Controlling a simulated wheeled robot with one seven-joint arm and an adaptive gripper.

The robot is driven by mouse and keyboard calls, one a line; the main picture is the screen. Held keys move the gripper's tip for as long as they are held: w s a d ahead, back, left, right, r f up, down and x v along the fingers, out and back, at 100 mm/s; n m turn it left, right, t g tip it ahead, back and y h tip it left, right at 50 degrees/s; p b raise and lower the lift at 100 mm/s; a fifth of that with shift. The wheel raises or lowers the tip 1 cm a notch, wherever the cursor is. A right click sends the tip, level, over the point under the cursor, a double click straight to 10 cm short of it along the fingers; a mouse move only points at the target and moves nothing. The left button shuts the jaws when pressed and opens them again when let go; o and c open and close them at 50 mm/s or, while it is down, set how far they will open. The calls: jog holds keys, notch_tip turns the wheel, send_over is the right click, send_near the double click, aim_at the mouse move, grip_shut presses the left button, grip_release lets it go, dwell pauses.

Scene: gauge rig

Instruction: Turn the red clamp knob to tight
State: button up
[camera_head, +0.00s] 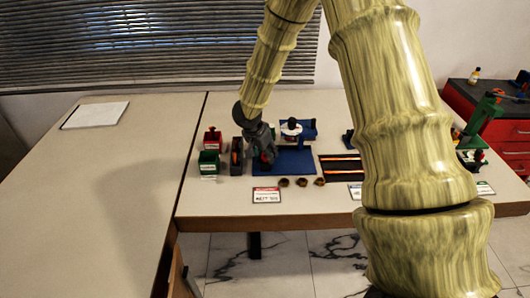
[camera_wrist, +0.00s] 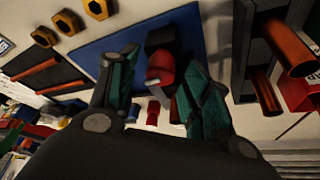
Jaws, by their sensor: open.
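The red clamp knob (camera_wrist: 160,68) shows in the wrist view, beside a dark block over a blue base plate (camera_wrist: 95,47). My gripper (camera_wrist: 161,66) is open, with one finger on each side of the knob. I cannot tell whether either finger touches it. In the head view my gripper (camera_head: 265,150) is low over the left part of the blue plate (camera_head: 297,162), with a bit of red showing at its fingers. The gripper hides most of the clamp there, and the knob's tight mark cannot be made out.
A dark rack with orange-red tubes (camera_wrist: 262,92) stands close by my gripper. Red (camera_head: 212,139) and green (camera_head: 209,162) bins stand left of it. Three brass nuts (camera_head: 301,182) and a label card (camera_head: 266,195) lie in front. A dark tray (camera_head: 340,167) lies right. The left table is mostly clear.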

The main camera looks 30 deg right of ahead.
jog(key=c, duration=1)
jog(key=shift+r+m+p, duration=0.15)
jog(key=shift+m+p, duration=0.15)
jog(key=shift+p, duration=0.45)
jog(key=shift+m+g+p, duration=0.3)
jog(key=shift+m+p, duration=0.1)
jog(key=shift+p, duration=0.2)
jog(key=o, duration=1)
